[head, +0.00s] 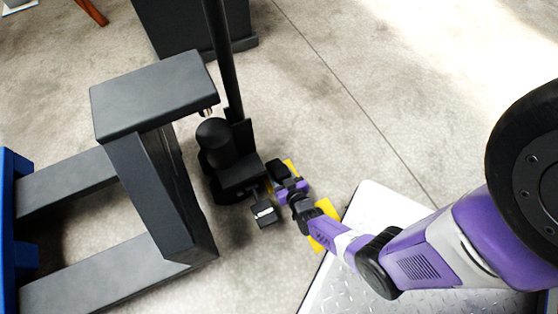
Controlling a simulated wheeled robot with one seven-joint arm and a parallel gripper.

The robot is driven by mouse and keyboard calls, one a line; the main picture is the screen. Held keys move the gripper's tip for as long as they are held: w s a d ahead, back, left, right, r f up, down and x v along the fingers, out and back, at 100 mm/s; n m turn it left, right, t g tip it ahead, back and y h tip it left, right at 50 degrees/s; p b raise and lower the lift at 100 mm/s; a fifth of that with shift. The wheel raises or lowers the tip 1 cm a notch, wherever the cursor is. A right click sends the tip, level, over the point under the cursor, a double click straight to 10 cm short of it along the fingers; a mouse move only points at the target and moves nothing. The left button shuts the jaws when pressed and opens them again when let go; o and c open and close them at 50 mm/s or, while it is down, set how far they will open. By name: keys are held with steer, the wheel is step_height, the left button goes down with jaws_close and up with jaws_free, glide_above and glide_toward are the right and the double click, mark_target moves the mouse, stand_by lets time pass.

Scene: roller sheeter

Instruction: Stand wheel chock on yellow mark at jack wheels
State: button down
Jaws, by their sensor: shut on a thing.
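The pallet jack (228,165) stands left of centre, with its black pump base and upright handle; its wheels are largely hidden under the base. My gripper (283,182) is low beside the right of this base, shut. A small black piece at its far end looks like the wheel chock (277,168), but gripper and chock are hard to tell apart. Yellow marking (325,226) shows on the floor on both sides of my wrist, which covers its middle. I cannot tell whether the chock touches the floor or the mark.
A dark block with a pale label (265,214) sits close left of my wrist, by the jack base. A dark grey fork frame (150,95) fills the left, with a blue part (12,200) beyond. A metal tread plate (365,212) lies at right. Open floor lies at upper right.

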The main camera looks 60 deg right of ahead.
steer(key=shift+w+f, duration=0.1)
steer(key=shift+f, duration=0.45)
steer(key=c, duration=0.6)
jaws_free()
steer(key=shift+f, duration=0.1)
